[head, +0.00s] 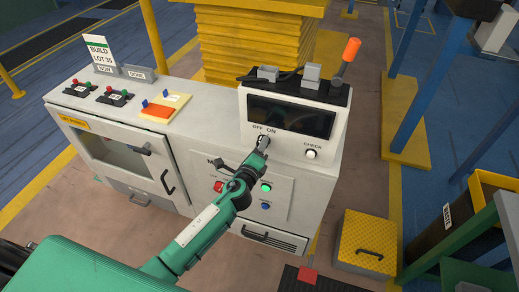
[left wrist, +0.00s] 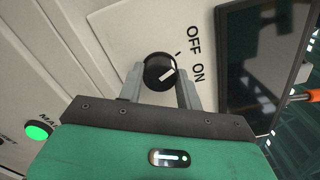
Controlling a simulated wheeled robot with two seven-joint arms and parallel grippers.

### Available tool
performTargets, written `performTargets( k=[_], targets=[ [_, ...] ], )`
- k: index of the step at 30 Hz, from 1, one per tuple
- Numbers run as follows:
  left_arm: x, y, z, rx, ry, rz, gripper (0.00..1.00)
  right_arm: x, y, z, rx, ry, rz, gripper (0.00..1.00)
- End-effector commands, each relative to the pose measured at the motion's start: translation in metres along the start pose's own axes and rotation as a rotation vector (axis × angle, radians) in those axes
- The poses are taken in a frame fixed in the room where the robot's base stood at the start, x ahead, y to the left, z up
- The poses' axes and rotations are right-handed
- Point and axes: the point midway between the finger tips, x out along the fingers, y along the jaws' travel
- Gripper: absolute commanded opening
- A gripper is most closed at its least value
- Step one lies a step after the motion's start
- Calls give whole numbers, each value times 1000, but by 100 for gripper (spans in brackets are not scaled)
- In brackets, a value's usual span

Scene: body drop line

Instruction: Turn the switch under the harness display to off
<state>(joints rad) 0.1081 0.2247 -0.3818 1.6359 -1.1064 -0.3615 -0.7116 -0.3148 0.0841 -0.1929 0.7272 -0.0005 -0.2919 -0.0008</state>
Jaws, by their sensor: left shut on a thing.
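The switch is a round black knob (left wrist: 158,68) with a white pointer mark, set in the pale panel beside the printed words OFF and ON. In the left wrist view its mark slants toward the lettering; I cannot tell for sure which word it points at. The harness display (head: 290,116) is a dark screen above the switch, and its edge also shows in the left wrist view (left wrist: 262,60). My left gripper (head: 263,146) is shut on the knob, with one grey finger on each side in the left wrist view (left wrist: 158,85). My right gripper is not in view.
A white CHECK button (head: 311,154) sits to the right of the switch. Red, green and blue buttons (head: 266,187) are on the front panel below. A yellow box (head: 362,243) stands on the floor at right. An orange-topped post (head: 350,50) rises behind the display.

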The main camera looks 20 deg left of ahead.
Motion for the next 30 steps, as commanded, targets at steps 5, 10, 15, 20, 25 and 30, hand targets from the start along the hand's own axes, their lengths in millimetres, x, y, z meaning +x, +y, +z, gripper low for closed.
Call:
performTargets(
  k=[5,10,15,20,25,30],
  targets=[
    [0,1,1,-28,-3,2,13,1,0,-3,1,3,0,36],
    [0,1,1,-35,-3,3,13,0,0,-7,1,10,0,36],
    [0,1,1,-35,-3,3,13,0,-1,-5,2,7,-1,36],
    [0,1,1,-35,-3,2,51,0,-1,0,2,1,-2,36],
    [0,1,1,-34,-2,2,57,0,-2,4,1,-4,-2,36],
    [-1,0,0,-34,-1,1,57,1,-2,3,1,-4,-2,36]
  ],
)
